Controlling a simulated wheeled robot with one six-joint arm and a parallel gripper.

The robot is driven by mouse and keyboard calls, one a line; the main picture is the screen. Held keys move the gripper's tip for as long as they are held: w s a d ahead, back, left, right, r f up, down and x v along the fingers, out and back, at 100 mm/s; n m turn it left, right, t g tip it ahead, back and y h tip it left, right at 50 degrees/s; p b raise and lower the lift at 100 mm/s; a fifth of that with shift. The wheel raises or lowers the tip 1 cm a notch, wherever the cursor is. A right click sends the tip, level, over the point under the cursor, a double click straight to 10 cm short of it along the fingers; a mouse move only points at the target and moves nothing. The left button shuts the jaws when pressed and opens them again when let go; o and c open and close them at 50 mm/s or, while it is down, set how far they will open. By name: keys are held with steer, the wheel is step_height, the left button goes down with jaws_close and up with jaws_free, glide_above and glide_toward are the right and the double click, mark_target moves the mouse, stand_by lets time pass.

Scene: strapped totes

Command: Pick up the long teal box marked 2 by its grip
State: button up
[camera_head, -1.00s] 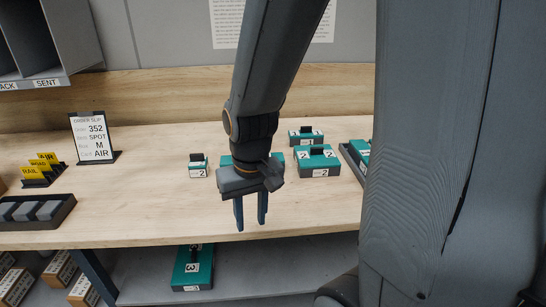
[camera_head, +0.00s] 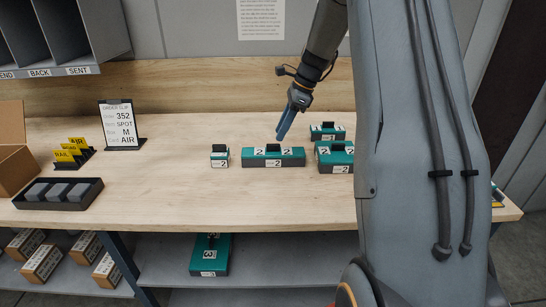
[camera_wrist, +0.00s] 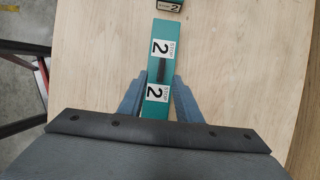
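The long teal box marked 2 (camera_head: 258,161) lies on the wooden table, with a dark grip (camera_head: 273,148) standing up at the middle of its top. My gripper (camera_head: 281,138) is tilted, with its fingertips close above or behind the box; the head view does not settle the exact gap. In the wrist view the long box (camera_wrist: 154,108) runs up the picture between my two blue fingers (camera_wrist: 157,82), which are apart. Its dark grip (camera_wrist: 161,70) shows between the two number labels, near fingertip level. I see no finger touching the grip.
A small teal box marked 2 (camera_head: 220,163) stands just left of the long one. Other teal boxes (camera_head: 335,168) (camera_head: 327,136) stand to the right, partly behind my arm. A teal box marked 3 (camera_head: 210,265) is on the lower shelf.

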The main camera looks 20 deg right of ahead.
mark_target(273, 154)
steer(key=shift+p+x, duration=1.15)
steer(key=shift+x, duration=1.7)
steer(key=shift+w, duration=0.1)
steer(key=shift+c, duration=0.2)
jaws_close()
steer(key=shift+d, duration=0.1)
